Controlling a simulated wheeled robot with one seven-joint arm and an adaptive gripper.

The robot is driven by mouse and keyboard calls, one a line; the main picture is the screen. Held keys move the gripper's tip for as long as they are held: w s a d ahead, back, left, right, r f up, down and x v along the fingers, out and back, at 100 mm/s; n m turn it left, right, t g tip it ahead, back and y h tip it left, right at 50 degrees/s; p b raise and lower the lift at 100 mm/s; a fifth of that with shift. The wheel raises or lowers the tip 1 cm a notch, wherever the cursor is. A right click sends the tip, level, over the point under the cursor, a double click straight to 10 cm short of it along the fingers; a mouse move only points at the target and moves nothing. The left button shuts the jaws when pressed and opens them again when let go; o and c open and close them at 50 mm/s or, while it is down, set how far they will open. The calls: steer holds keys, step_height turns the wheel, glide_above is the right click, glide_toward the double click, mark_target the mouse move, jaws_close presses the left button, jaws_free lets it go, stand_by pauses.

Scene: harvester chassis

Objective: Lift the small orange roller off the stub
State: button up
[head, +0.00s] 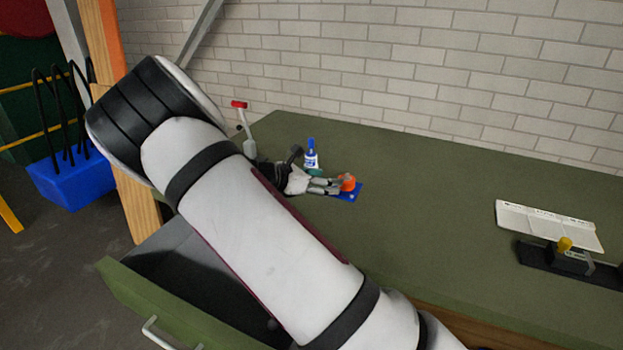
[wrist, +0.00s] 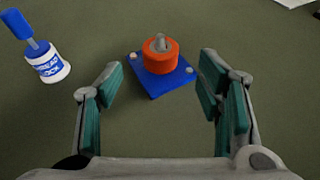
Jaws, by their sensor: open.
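The small orange roller (wrist: 161,56) sits around a grey stub (wrist: 161,41) on a blue base plate (wrist: 157,84) on the green bench. In the head view the roller (head: 347,182) shows at the tips of my gripper (head: 335,185), partly hidden by a finger. In the wrist view my gripper (wrist: 160,85) is open and empty, its fingers spread to the left and right. The roller lies ahead of and between the finger lines, apart from both fingers, with the right fingertip nearer to the plate.
A white and blue thread-lock bottle (wrist: 47,60) stands left of the plate; it also shows in the head view (head: 311,158). A red-topped item (head: 246,132) stands behind my wrist. The middle of the bench (head: 430,215) is clear.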

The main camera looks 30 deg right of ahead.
mark_target(345, 179)
steer(key=x, duration=0.7)
steer(key=shift+d+f, duration=0.1)
steer(key=shift+d, duration=0.25)
steer(key=c, duration=1.2)
